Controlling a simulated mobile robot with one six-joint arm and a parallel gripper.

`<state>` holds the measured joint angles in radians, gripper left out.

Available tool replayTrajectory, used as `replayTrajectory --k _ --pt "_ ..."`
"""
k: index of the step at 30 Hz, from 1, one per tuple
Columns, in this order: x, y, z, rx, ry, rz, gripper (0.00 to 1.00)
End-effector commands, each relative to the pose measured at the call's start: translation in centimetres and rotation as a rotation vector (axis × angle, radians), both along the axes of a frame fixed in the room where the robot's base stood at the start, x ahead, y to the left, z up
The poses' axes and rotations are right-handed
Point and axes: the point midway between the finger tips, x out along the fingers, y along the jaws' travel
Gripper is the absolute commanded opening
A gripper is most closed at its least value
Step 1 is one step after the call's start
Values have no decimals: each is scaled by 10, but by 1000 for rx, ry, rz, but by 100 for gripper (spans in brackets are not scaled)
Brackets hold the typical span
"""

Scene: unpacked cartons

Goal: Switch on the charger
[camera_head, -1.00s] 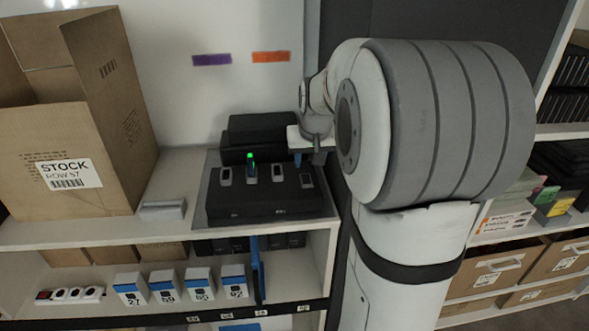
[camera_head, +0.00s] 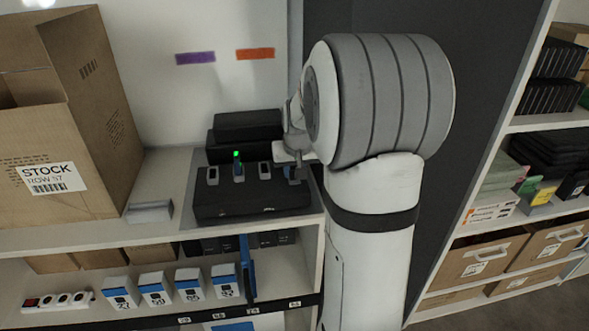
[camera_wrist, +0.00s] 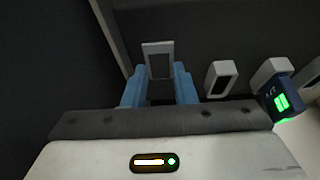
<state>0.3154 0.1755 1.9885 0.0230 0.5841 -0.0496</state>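The black charger (camera_head: 252,201) lies on the upper shelf, with a row of pale-framed slots along its top. One slot holds a dark blue block with a green light (camera_head: 238,160); the block also shows in the wrist view (camera_wrist: 283,103). My gripper (camera_head: 293,174) is over the charger's right end. In the wrist view, my gripper's blue fingers (camera_wrist: 159,92) are apart, either side of a pale-framed dark piece (camera_wrist: 158,60). Contact cannot be told. I cannot make out a switch, and my arm covers part of the charger's right end.
An open STOCK carton (camera_head: 60,130) stands at left, with a small grey block (camera_head: 149,212) beside it. Black boxes (camera_head: 247,126) are behind the charger. Numbered white boxes (camera_head: 157,288) stand on the shelf below. A loaded rack (camera_head: 500,215) is at right.

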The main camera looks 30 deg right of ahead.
Motion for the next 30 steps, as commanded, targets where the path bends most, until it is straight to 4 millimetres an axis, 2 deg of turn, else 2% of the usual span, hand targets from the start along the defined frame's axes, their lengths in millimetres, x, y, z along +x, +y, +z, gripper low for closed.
replayTrajectory --k 1,9,14,21,30 --pt "0 0 0 0 0 0 21" --pt "0 0 0 0 0 1 0" --pt "1 0 2 4 15 1 0" --pt "5 -1 7 41 140 2 0" --pt "8 -1 3 71 248 3 0"
